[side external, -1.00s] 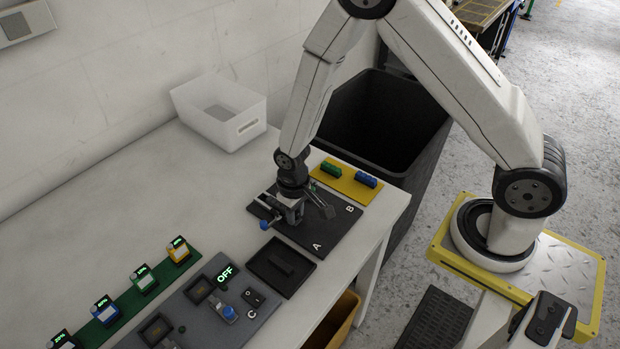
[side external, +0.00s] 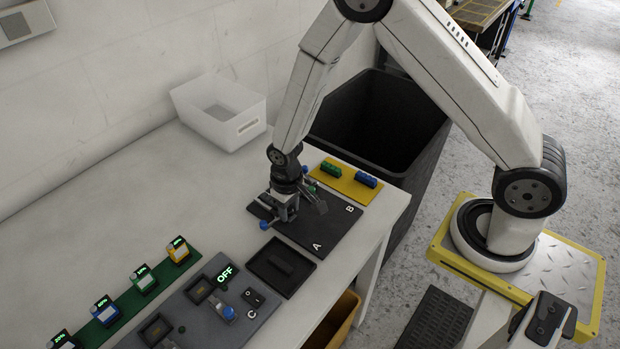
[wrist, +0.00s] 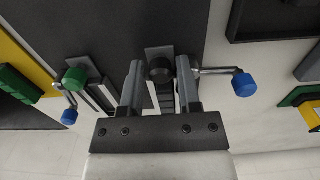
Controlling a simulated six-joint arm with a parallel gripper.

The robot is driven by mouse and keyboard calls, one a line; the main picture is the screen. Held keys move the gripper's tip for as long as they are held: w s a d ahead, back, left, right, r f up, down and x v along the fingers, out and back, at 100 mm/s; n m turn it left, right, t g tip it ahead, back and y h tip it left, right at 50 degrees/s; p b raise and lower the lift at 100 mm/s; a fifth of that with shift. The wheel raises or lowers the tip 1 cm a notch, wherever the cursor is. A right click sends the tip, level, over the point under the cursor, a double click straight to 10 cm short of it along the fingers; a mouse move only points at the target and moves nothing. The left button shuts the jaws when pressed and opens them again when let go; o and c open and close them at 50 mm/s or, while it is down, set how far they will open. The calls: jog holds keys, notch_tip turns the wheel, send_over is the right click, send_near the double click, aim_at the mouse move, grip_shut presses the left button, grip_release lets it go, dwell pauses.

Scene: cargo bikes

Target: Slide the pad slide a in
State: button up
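The black board (side external: 335,238) marked A and B lies on the table and carries small metal clamp fixtures. My gripper (side external: 287,210) is low over the fixture near the board's left side. In the wrist view my gripper (wrist: 160,75) has its two fingers apart, one on each side of a round black knob (wrist: 160,70) on a dark part. A narrow gap shows between knob and fingers, so no grip is visible. A lever with a blue knob (wrist: 243,85) is just right of the fingers. Which part is pad slide a cannot be told for sure.
Left of the fingers are a green knob (wrist: 75,77) and another blue knob (wrist: 69,117). A yellow plate (side external: 335,185) with green and blue blocks lies behind the board. A black tray (side external: 262,272) and a grey OFF panel (side external: 190,318) are in front. A white bin (side external: 195,118) stands behind.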

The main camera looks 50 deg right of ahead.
jog(key=shift+a+r, duration=0.1)
jog(key=shift+r, duration=2.15)
jog(key=shift+s, duration=0.1)
jog(key=s+r, duration=0.3)
jog(key=s, duration=0.3)
jog(key=s+d+r+t, duration=0.2)
jog(key=s+d+r, duration=0.2)
jog(key=r, duration=0.5)
jog(key=shift+s+d+r+t, duration=0.3)
jog(key=shift+s+d+r, duration=0.05)
jog(key=shift+d, duration=0.55)
